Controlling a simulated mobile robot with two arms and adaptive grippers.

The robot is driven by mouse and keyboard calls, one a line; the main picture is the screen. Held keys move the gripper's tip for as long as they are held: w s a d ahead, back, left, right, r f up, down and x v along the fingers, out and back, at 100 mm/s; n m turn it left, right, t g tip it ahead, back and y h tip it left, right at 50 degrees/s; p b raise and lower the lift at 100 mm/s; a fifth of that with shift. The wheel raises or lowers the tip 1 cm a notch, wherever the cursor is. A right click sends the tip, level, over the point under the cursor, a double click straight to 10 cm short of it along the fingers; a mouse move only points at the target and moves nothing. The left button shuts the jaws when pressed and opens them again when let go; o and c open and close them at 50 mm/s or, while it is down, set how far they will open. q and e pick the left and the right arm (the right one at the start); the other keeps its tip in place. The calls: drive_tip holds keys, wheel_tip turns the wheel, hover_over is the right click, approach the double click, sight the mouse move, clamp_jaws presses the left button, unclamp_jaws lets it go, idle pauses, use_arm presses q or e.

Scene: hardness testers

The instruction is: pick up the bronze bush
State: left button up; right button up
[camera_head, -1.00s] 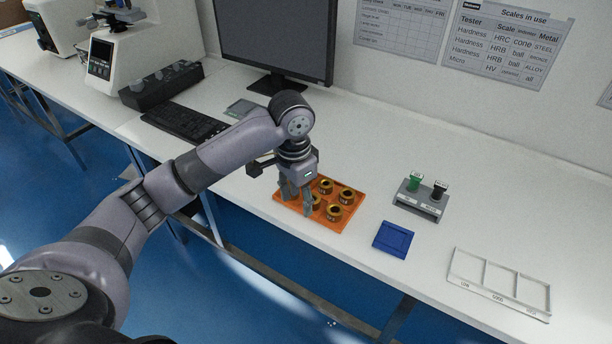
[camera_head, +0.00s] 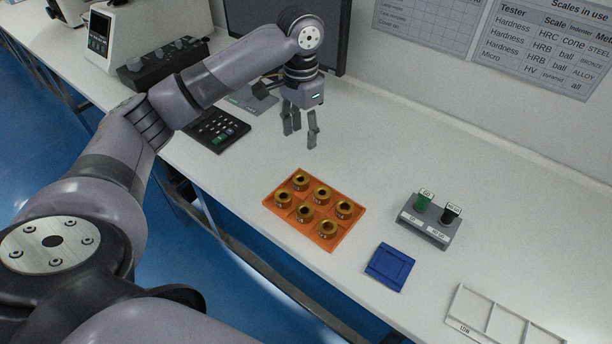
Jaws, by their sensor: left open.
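Several bronze bushes, one of them a bronze bush (camera_head: 327,229) at the front right, stand upright in an orange tray (camera_head: 353,226) in the middle of the bench. They are ring-shaped with dark centre holes and sit in two rows. My left gripper (camera_head: 301,138) points down with its grey fingers apart and nothing between them. It shows behind the tray in the picture, apart from the bushes and seemingly above the bench. My right gripper is not in view.
A blue square tray (camera_head: 390,267) and a grey stand (camera_head: 428,222) with green and black pieces lie right of the orange tray. A white divided tray (camera_head: 503,320) is at lower right.

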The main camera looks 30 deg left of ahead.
use_arm(q)
wheel_tip(320, 180, down, 6)
hover_over(302, 175)
drive_tip(key=s, duration=0.1)
drive_tip(key=f, duration=0.4)
drive_tip(key=shift+s+d, duration=0.1)
drive_tip(key=shift+d, duration=0.2)
drive_tip(key=shift+f, duration=0.2)
wheel_tip(302, 175, down, 4)
drive_tip(key=shift+r+p, duration=0.15)
drive_tip(key=shift+p, duration=0.25)
drive_tip(key=shift+f, duration=0.5)
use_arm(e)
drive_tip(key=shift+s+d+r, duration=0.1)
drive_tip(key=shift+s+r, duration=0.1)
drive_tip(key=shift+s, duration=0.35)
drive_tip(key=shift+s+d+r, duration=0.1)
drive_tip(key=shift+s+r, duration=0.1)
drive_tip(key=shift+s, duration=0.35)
use_arm(q)
drive_tip(key=shift+c, duration=0.6)
drive_tip(key=shift+r, duration=0.1)
clamp_jaws()
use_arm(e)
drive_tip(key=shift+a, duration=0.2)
